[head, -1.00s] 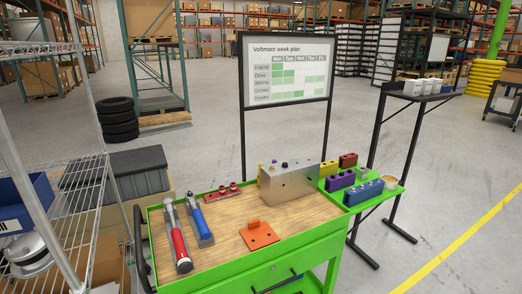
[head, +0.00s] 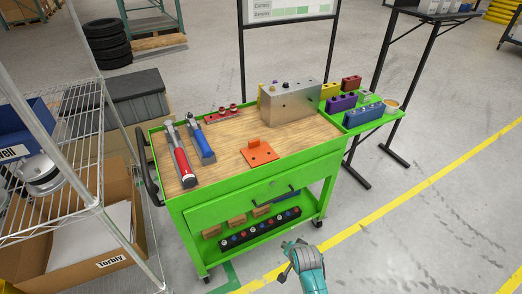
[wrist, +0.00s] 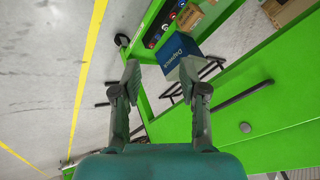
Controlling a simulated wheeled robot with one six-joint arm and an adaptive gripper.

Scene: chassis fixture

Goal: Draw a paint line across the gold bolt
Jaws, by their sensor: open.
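A silver metal box (head: 292,104), the chassis, stands at the back right of the wooden cart top. Small bolt heads show on its top; one at the left end (head: 262,86) looks yellowish, but it is too small to be sure it is the gold bolt. A dark one (head: 285,84) sits further right. No paint marker can be made out. My gripper (head: 290,258) is low in front of the cart, well below and away from the chassis. In the wrist view my gripper (wrist: 160,80) has its fingers apart with nothing between them.
The green cart (head: 250,188) holds a red-handled tool (head: 181,162), a blue-handled tool (head: 201,144) and an orange bracket (head: 259,153). Coloured blocks and a cup (head: 391,106) stand on its right shelf. A wire rack (head: 60,180) is left.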

